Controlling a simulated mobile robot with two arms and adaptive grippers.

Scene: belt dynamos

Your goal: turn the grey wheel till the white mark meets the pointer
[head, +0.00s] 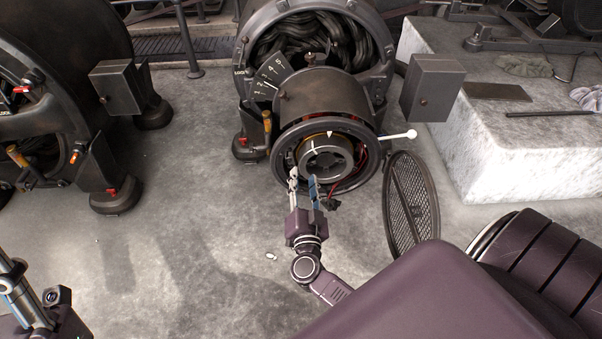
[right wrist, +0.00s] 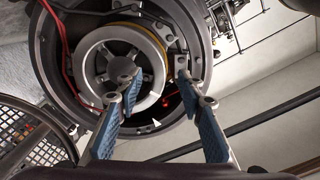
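The grey wheel (head: 343,157) sits in the round open end of the middle dynamo; it also shows in the right wrist view (right wrist: 90,62). A white mark (head: 313,148) is on the wheel's upper left in the head view. The white pointer (head: 329,133) is a small triangle above the wheel, right of the mark; the two are apart. In the right wrist view the pointer (right wrist: 156,123) shows below the wheel. My right gripper (head: 304,179) is open in front of the wheel's lower left, with nothing between its fingers (right wrist: 158,88). My left gripper (head: 20,292) is partly cut off at lower left.
A round mesh cover (head: 411,203) stands right of the opening. A white-knobbed lever (head: 397,136) sticks out at the dynamo's right. Red wires show inside the housing. A second dynamo (head: 75,65) stands left, a stone block (head: 510,150) right. The floor between the dynamos is mostly clear.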

